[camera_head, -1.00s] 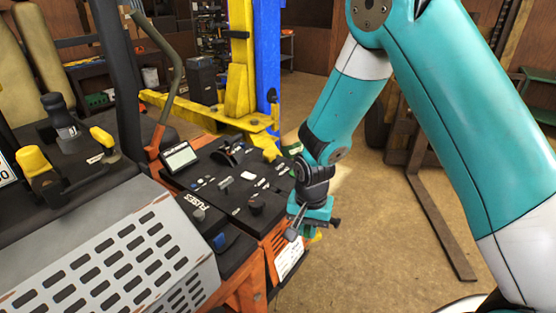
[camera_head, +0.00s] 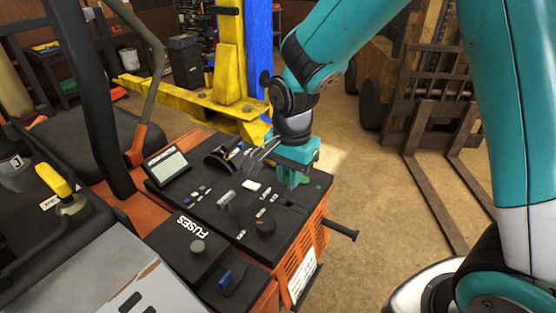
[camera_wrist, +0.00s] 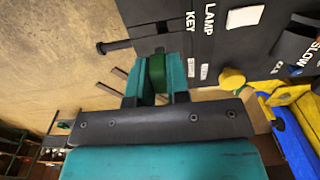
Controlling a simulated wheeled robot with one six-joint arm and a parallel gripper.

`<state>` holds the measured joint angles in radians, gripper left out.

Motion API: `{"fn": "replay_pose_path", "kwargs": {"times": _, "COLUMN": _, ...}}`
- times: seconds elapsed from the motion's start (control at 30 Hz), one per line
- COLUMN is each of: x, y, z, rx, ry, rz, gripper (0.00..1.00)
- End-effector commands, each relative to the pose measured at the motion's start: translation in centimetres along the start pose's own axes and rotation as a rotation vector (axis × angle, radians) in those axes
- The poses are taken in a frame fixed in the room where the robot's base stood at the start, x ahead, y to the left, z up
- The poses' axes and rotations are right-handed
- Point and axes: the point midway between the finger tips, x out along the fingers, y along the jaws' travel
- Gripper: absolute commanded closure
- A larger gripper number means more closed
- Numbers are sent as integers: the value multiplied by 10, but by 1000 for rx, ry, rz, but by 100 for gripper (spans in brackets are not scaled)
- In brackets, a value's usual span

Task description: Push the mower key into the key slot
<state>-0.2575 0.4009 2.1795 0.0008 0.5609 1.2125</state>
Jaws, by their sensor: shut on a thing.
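My gripper (camera_head: 292,180) is over the right corner of the mower's black control panel (camera_head: 215,205), fingers pointing down. In the wrist view its two teal fingers (camera_wrist: 155,85) are shut on a green piece, which I take to be the mower key (camera_wrist: 157,72). The printed KEY label (camera_wrist: 190,53) is on the panel beside the fingers. A dark recess (camera_wrist: 150,28) lies just beyond the fingertips; I cannot tell if it is the key slot, or whether the key touches the panel.
A black rod (camera_head: 341,230) sticks out from the panel's right side. The panel carries knobs, a lever (camera_head: 222,158) and a small screen (camera_head: 168,165). A yellow lift arm (camera_head: 200,110) stands close behind. Bare floor (camera_head: 365,190) lies to the right.

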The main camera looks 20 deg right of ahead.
Motion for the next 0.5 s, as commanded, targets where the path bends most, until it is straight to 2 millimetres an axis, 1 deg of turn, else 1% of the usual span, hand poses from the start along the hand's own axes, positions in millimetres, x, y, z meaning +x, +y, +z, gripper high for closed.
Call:
{"fn": "replay_pose_path", "kwargs": {"times": 0.27, "x": 10, "y": -5, "z": 6, "rx": -14, "ry": 0, "rz": 0, "gripper": 100}}
{"fn": "replay_pose_path", "kwargs": {"times": 0.5, "x": 28, "y": -5, "z": 8, "rx": -17, "ry": 0, "rz": 0, "gripper": 100}}
